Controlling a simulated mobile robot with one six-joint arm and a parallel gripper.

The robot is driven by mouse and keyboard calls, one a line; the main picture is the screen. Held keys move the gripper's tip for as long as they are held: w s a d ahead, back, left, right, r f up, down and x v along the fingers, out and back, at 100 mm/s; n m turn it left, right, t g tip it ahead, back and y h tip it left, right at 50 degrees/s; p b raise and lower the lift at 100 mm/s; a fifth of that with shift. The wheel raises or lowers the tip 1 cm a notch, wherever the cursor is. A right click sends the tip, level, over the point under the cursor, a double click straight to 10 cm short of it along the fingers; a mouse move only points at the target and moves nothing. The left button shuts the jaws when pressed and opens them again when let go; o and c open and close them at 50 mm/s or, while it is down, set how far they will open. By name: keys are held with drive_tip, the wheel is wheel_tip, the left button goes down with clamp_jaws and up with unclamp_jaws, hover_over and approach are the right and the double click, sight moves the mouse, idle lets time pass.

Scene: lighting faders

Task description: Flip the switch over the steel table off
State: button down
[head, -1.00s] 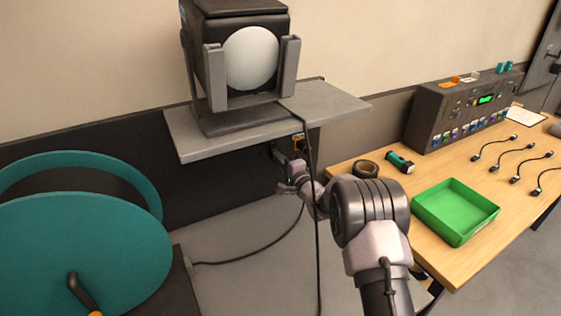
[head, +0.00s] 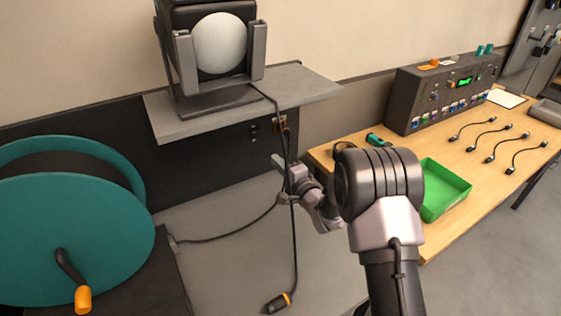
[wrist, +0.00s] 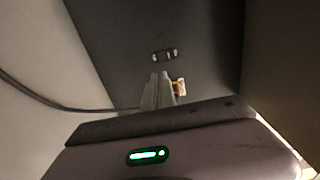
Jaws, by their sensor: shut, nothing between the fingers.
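A small dark fitting (head: 253,132), which looks like a switch, sits on the dark wall panel below a grey slab (head: 300,88); I cannot tell whether this slab is the steel table. The fitting also shows in the wrist view (wrist: 165,56), with small light marks; its position is too small to read. An orange-and-pale fitting (head: 279,124) is just right of it. My gripper (head: 278,160) is shut and empty, lower than both fittings and apart from the dark one. Its fingers (wrist: 157,88) point toward the panel in the wrist view.
A lamp (head: 220,45) stands on the slab. Its cable (head: 292,215) hangs near my gripper, ending in a plug (head: 278,302). A teal reel (head: 70,240) is at left. A wooden table (head: 450,165) at right holds a control desk (head: 440,90) and green tray (head: 440,190).

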drive_tip(key=shift+s+d+f, duration=0.1)
drive_tip(key=shift+s+d, duration=0.1)
drive_tip(key=shift+s, duration=0.15)
drive_tip(key=d+r+h, duration=0.5)
drive_tip(key=d+r, duration=0.2)
drive_tip(key=r, duration=0.1)
drive_tip(key=s+d+r+n+g+h, duration=0.15)
drive_tip(key=s+d+r+h, duration=0.25)
drive_tip(key=s+d+r, duration=0.55)
drive_tip(key=s+f+n+g, duration=0.2)
drive_tip(key=s+g, duration=0.1)
drive_tip(key=s, duration=1.4)
drive_tip(key=s+a+f+n+g+y, duration=0.1)
drive_tip(key=s+f+n+g, duration=0.1)
drive_tip(key=s, duration=1.5)
drive_tip(key=shift+a+f+n+g, duration=0.25)
drive_tip(key=shift+n+g, duration=0.4)
drive_tip(key=shift+g, duration=0.6)
